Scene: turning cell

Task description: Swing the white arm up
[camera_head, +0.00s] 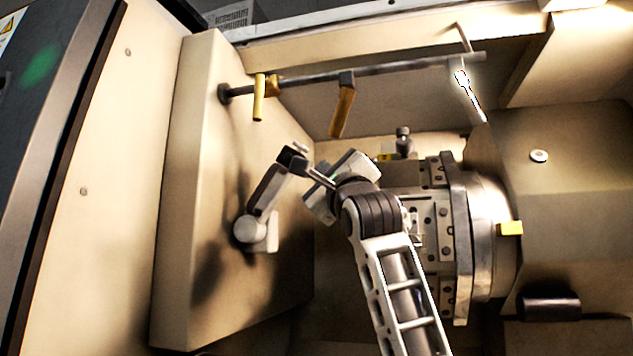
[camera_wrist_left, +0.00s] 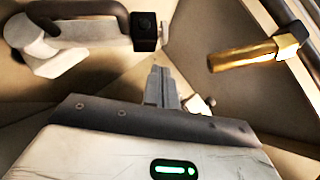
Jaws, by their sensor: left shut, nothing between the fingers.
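The white arm (camera_head: 268,192) is on the beige panel at the left, with a round pivot (camera_head: 250,230) at its lower end. It slants up and right to a dark end block (camera_head: 290,158). In the left wrist view, the white arm (camera_wrist_left: 80,22) runs across the upper left, with its black end block (camera_wrist_left: 145,32) near top centre. My left gripper (camera_head: 308,171) is shut and empty, its fingertips close to the end block. In the wrist view the fingertips (camera_wrist_left: 158,72) are just below the block; I cannot tell whether they touch. My right gripper is not in view.
A metal rail (camera_head: 380,71) with yellow nozzles (camera_head: 342,110) runs above my gripper. A large round chuck (camera_head: 460,240) stands to the right, close behind my arm. A yellow nozzle (camera_wrist_left: 245,54) also shows in the wrist view. The panel below the pivot is bare.

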